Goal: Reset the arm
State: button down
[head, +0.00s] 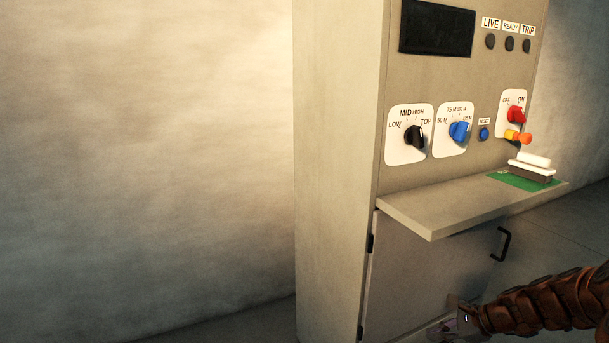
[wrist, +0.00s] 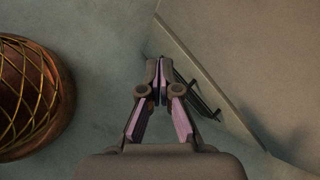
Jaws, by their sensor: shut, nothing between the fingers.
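My gripper (head: 457,323) is low in front of the cabinet's lower door, at the bottom of the head view, at the end of my brown scaled arm. Its fingers look small and partly dark there. In the wrist view my gripper (wrist: 158,72) is shut, with its two fingertips together and nothing held between them. It is close to a black handle (wrist: 207,98) in that picture; I cannot tell whether they touch. The beige cabinet (head: 335,160) stands upright in the middle right of the head view.
A shelf (head: 430,222) juts from the cabinet above my gripper, with a white-handled block (head: 532,166) on a green pad (head: 508,180). A black door handle (head: 506,244) sticks out below it. Knobs, including a blue one (head: 460,132), are above. Bare wall lies left.

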jog(key=s+a+r+n+g, duration=0.2)
jog(key=s+a+r+n, duration=0.15)
jog(key=a, duration=0.25)
jog(key=s+a+r+n+g+h, duration=0.1)
jog(key=s+a+r+n, duration=0.1)
jog(key=s+a+n, duration=0.3)
jog(key=s+a+r+n+g, duration=0.2)
jog(key=s+a+n, duration=0.15)
jog(key=a, duration=0.35)
jog(key=s+r+n+g+h, duration=0.25)
jog(key=s+n+h, duration=0.5)
jog(key=s, duration=1.45)
notch_tip(320, 180, up, 21)
jog(key=s+n+y+p, duration=0.1)
jog(key=p, duration=1.9)
jog(key=shift+d+r, duration=0.2)
jog(key=shift+d, duration=0.15)
jog(key=shift+y, duration=0.25)
